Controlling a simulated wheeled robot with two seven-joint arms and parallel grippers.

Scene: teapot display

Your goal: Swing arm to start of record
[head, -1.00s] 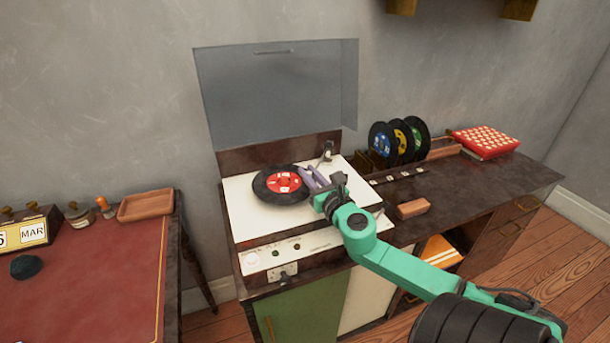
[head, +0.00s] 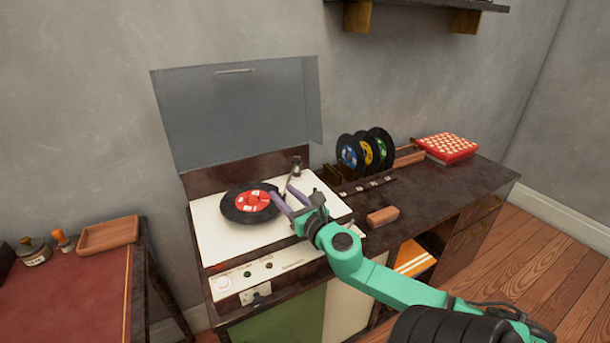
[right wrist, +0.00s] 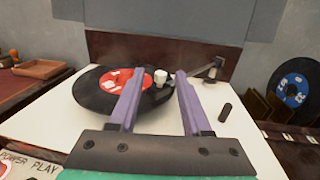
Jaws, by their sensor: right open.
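A black record with a red label (head: 251,202) lies flat on the white deck of the record player (head: 215,238). It also fills the left middle of the right wrist view (right wrist: 110,92). The tonearm's base (head: 292,166) stands behind and right of the record; in the wrist view (right wrist: 214,70) its thin arm runs left behind the right finger. A small white cylinder and dark piece (right wrist: 161,77) show between my fingers at the record's right edge. My right gripper (head: 284,193) is open, its two purple fingers apart over the deck. Contact cannot be told. My left gripper is out of view.
The raised lid (head: 240,115) stands behind the deck. A rack of several records (head: 365,152), a reddish block (head: 382,216) and a red checkered box (head: 446,147) are on the cabinet to the right. A red-topped desk (head: 70,285) stands at left.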

